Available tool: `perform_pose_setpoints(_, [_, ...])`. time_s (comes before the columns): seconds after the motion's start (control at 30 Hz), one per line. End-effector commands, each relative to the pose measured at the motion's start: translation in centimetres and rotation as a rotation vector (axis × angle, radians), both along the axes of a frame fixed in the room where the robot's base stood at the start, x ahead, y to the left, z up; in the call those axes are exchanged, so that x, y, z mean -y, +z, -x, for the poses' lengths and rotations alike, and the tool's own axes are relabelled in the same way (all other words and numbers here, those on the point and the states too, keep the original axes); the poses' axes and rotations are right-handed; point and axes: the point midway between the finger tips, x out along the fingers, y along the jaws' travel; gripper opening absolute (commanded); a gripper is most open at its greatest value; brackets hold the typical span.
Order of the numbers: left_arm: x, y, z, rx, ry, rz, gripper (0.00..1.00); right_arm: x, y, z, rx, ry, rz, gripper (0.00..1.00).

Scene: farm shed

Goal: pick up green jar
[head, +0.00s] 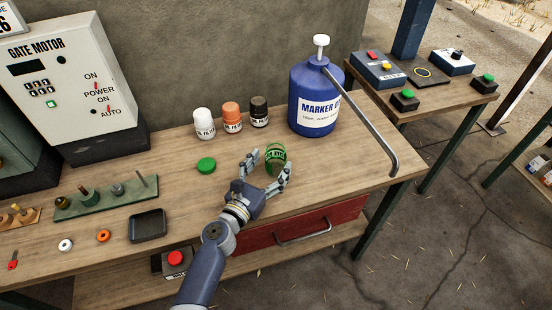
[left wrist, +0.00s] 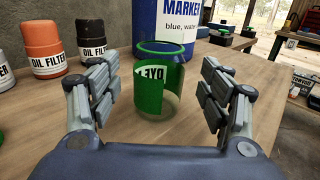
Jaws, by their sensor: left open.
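The green jar (head: 275,155) stands on the wooden workbench (head: 330,180), with a white label on its side. In the left wrist view the green jar (left wrist: 152,95) is upright, open at the top, and lies between the spread fingers. My left gripper (head: 266,175) is open, its fingers on either side of the jar with a gap to each. The left gripper (left wrist: 160,100) also shows in the left wrist view with nothing held. A green lid (head: 206,165) lies on the bench left of the jar. My right gripper is not in view.
White, orange and black oil filters (head: 232,117) stand behind the jar. A blue marker jug (head: 311,100) with a grey spout stands to the right. A black tray (head: 148,226) and a green peg rack (head: 105,198) lie to the left. The bench right of the jar is clear.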

Motion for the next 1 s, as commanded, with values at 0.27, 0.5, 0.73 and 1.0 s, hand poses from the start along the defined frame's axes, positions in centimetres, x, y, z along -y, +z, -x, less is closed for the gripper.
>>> perform_pose_setpoints(0.27, [1.7,0.0,-3.4,0.001,0.0,0.0,0.71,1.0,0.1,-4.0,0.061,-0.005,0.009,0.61])
perform_pose_setpoints(0.5, [1.8,0.0,-3.7,0.001,0.0,0.0,0.71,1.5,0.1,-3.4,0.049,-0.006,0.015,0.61])
perform_pose_setpoints(0.73, [1.8,0.0,-3.7,0.001,0.0,0.0,0.28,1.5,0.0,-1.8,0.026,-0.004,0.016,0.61])
perform_pose_setpoints(1.0, [1.8,0.0,-3.7,0.002,0.0,-0.001,0.23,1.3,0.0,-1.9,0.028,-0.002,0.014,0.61])
